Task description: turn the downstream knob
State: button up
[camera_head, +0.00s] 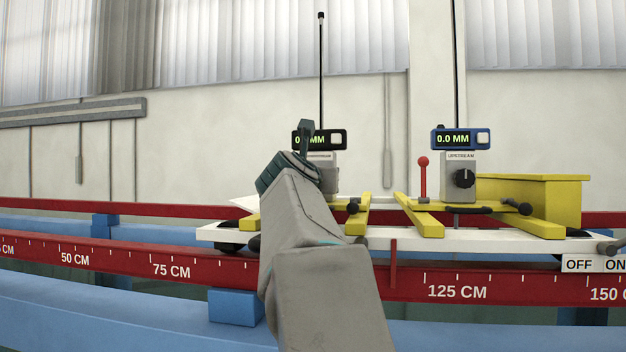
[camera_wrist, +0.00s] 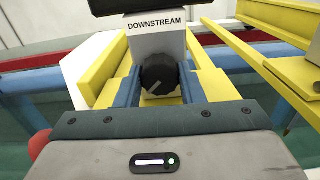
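The black downstream knob (camera_wrist: 159,73) sits on a light grey housing (camera_wrist: 158,43) labelled DOWNSTREAM in the wrist view. Its white pointer mark is tilted. My gripper (camera_wrist: 159,82) has its two blue fingers on either side of the knob, one left and one right, with seemingly a slight gap. It looks open, and contact is hard to judge. In the head view my gripper (camera_head: 290,172) and arm cover the downstream knob. The downstream housing (camera_head: 327,172) shows only partly behind them. Its display (camera_head: 335,139) is partly covered too.
The upstream housing (camera_head: 459,165) with its own black knob (camera_head: 464,179) and 0.0 MM display (camera_head: 460,139) stands to the right. A red-topped lever (camera_head: 423,176) stands between the units. Yellow bars (camera_head: 419,216) lie on the white carriage over a red scale rail (camera_head: 500,290).

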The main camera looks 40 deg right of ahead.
jog(key=shift+r+n+p, duration=0.1)
jog(key=shift+n+p, duration=0.2)
jog(key=shift+p, duration=0.15)
jog(key=shift+r+n+p, duration=0.1)
jog(key=shift+n+p, duration=0.9)
jog(key=shift+p, duration=0.05)
jog(key=n+p, duration=0.2)
jog(key=shift+n, duration=0.4)
jog(key=n+p, duration=0.3)
jog(key=shift+n, duration=0.3)
jog(key=n+p, duration=0.3)
jog(key=shift+n, duration=0.3)
jog(key=n+p, duration=0.1)
jog(key=n, duration=0.4)
jog(key=shift+f+p, duration=0.2)
jog(key=shift+p, duration=0.2)
jog(key=n, duration=0.6)
jog(key=shift+n, duration=0.4)
